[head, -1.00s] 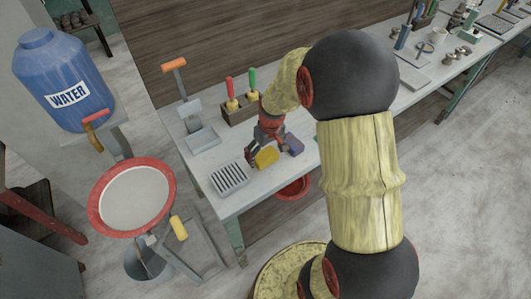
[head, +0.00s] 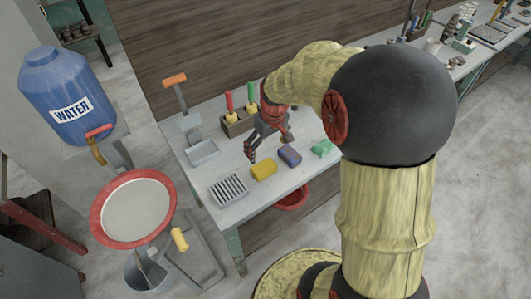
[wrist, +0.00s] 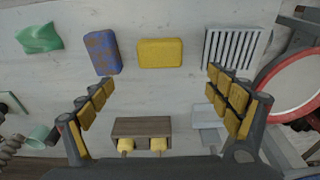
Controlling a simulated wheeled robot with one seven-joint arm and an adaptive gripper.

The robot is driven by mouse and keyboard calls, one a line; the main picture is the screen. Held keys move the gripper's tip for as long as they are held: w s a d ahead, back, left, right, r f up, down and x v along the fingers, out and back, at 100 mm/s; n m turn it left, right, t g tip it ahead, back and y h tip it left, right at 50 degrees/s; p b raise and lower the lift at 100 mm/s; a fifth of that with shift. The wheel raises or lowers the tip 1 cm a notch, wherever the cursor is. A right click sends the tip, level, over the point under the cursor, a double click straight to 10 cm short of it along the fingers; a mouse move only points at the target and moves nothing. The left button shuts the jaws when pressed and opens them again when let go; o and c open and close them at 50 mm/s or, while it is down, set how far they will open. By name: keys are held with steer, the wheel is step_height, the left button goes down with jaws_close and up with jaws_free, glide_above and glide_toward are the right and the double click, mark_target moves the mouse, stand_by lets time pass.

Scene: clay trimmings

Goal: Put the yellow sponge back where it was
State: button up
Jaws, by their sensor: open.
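The yellow sponge (head: 263,170) lies flat on the grey-white table, between the slatted rack (head: 228,189) and a blue-and-brown sponge (head: 290,155). In the wrist view the yellow sponge (wrist: 160,53) sits on bare tabletop between the blue-and-brown sponge (wrist: 102,52) and the slatted rack (wrist: 236,47), apart from both. My gripper (head: 269,146) is open and empty, above the table behind the yellow sponge. In the wrist view its padded fingers (wrist: 163,95) are spread wide, with the sponge ahead of and between them, touching neither.
A green piece (head: 322,148) lies right of the sponges. A wooden block with red and green handled tools (head: 238,122) stands behind my gripper. A red-rimmed basin (head: 137,205) stands left of the table.

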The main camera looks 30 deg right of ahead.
steer(key=s+a+r+t, duration=0.2)
steer(key=s+a+r, duration=0.3)
steer(key=a+r, duration=0.45)
steer(key=s+a+r+t, duration=0.1)
steer(key=s+a+r, duration=0.1)
steer(key=s+r, duration=0.2)
steer(key=s+a+r, duration=0.2)
steer(key=s+r, duration=0.2)
steer(key=s, duration=0.5)
steer(key=shift+a+r+t, duration=0.15)
steer(key=shift+a+t, duration=0.25)
